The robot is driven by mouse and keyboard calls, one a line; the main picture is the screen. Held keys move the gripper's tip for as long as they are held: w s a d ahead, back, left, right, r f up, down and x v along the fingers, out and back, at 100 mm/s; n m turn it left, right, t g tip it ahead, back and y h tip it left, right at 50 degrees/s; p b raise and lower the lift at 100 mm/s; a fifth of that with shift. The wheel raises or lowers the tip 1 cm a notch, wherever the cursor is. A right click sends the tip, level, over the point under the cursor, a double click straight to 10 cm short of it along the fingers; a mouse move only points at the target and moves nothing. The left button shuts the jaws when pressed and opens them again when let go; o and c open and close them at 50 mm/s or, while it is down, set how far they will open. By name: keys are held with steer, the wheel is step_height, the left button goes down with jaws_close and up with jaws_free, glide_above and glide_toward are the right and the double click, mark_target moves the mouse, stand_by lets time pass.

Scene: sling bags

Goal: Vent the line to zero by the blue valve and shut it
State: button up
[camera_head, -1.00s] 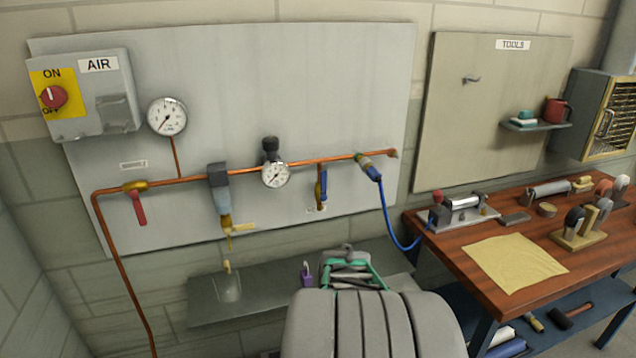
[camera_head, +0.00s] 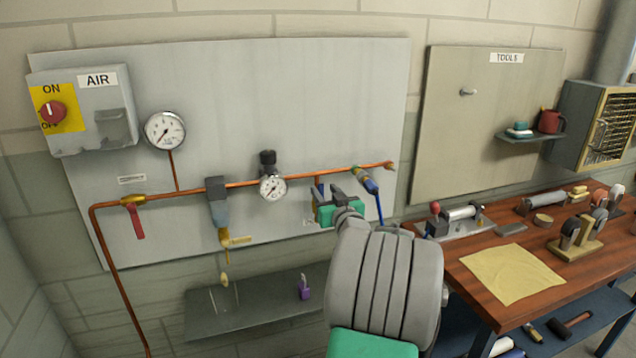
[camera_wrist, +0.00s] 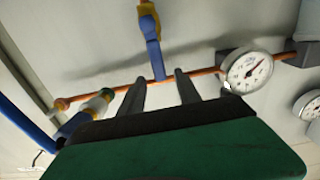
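The blue valve (camera_head: 319,186) hangs below the copper pipe, right of the small regulator gauge (camera_head: 272,188); my gripper partly hides it in the head view. In the wrist view the blue valve (camera_wrist: 152,50) has a blue part and a brass-orange part. My gripper (camera_head: 328,203) is in front of the valve. In the wrist view its two fingers (camera_wrist: 159,78) are apart, with the blue part beyond the gap and nothing clearly held. The regulator gauge (camera_wrist: 248,72) is beside the fingers. The upper-left gauge (camera_head: 165,131) has its needle towards lower left.
A red-handled valve (camera_head: 137,217) hangs on the left of the pipe. A filter bowl (camera_head: 220,210) is left of the regulator. A hose coupling (camera_head: 366,181) with a blue hose is close on the right. A grey shelf (camera_head: 255,310) and wooden bench (camera_head: 465,280) lie below.

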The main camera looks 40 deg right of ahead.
mark_target(320, 186)
steer(key=p+x, duration=0.1)
steer(key=x, duration=0.5)
steer(key=shift+w+d+p, duration=0.15)
steer(key=shift+w+p, duration=0.2)
steer(key=shift+p, duration=0.05)
steer(key=shift+c, duration=0.2)
jaws_close()
stand_by(0.6)
